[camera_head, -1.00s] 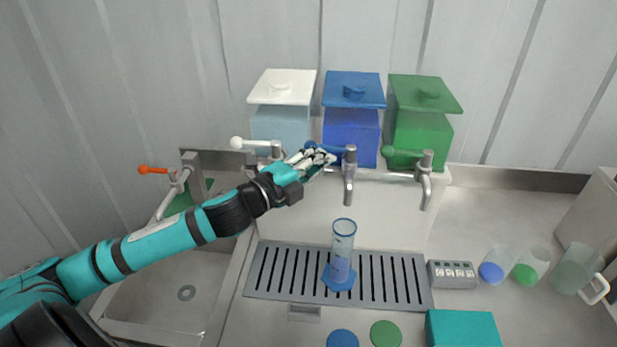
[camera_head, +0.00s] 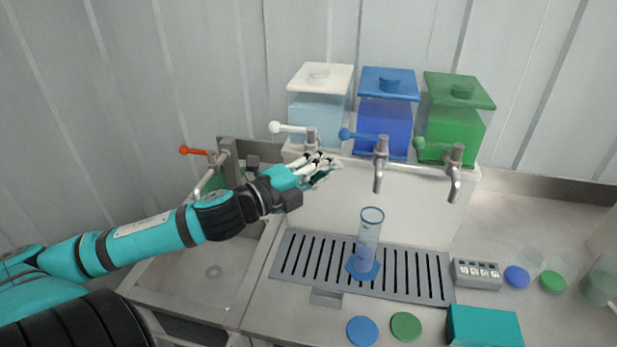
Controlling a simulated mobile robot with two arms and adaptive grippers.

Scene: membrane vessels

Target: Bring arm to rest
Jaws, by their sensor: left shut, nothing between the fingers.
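My left arm (camera_head: 150,236) comes in from the left, reaching over the sink. Its left gripper (camera_head: 331,167) is shut and empty. In the picture it lies just left of the blue-handled tap (camera_head: 380,165) and below the white-handled tap (camera_head: 308,137); a gap shows between its fingertips and the blue handle (camera_head: 352,135). My right gripper is not in view.
A graduated cylinder (camera_head: 369,235) stands upright on the slotted drain grate (camera_head: 437,270). White, blue (camera_head: 386,115) and green vessels stand behind the taps. The sink (camera_head: 180,285) has an orange-handled faucet (camera_head: 205,153). A teal box (camera_head: 484,327) is at the front right.

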